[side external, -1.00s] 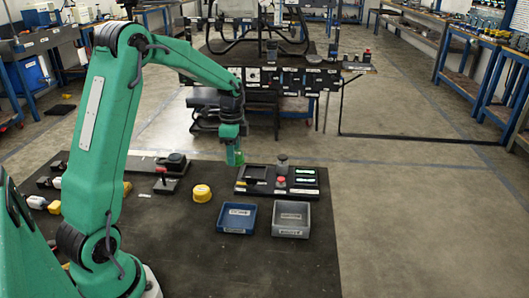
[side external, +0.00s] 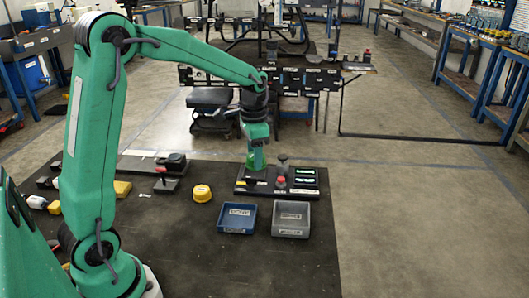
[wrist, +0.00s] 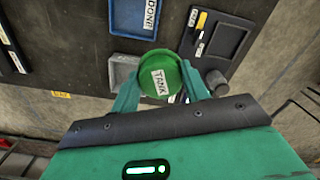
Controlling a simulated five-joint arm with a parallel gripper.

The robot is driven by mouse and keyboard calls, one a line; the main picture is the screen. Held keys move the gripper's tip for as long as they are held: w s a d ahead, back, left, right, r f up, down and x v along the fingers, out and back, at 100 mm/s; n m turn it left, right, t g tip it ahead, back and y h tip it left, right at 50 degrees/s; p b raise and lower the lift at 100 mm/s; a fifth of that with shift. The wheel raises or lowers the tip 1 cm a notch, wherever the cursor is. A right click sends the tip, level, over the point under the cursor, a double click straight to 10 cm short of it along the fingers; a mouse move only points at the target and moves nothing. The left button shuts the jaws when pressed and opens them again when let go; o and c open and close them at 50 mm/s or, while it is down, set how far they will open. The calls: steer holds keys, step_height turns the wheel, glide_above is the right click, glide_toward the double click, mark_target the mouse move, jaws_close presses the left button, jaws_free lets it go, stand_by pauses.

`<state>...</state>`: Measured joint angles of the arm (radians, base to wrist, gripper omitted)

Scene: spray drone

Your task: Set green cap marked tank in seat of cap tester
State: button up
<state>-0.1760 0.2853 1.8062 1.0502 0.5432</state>
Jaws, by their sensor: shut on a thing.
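A round green cap (wrist: 158,78) with a white TANK label sits between the two green jaws of my gripper (wrist: 165,88) in the wrist view. My gripper is shut on it, with the label facing the camera. In the side view the gripper (side external: 256,155) hangs over the back left of a black board (side external: 243,189), which looks like the cap tester. The board carries a red-topped button (side external: 281,181), a grey post (side external: 282,165) and green-lit displays (side external: 305,176). The gripper hides part of the board, and I cannot make out the seat.
A blue tray (side external: 237,230) and a grey tray (side external: 290,232) stand in front of the board. A yellow round cap (side external: 202,194) lies left of them. The front of the dark table is clear.

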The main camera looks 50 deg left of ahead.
steer(key=s+d+r+n, duration=0.2)
steer(key=d+r+n, duration=0.1)
steer(key=d, duration=0.4)
steer(key=shift+d+n, duration=0.3)
steer(key=shift+n, duration=0.3)
steer(key=n, duration=0.9)
glide_above(255, 174)
step_height(255, 174, down, 13)
steer(key=shift+a+r, duration=0.15)
steer(key=shift+f, duration=2)
steer(key=shift+f, duration=0.4)
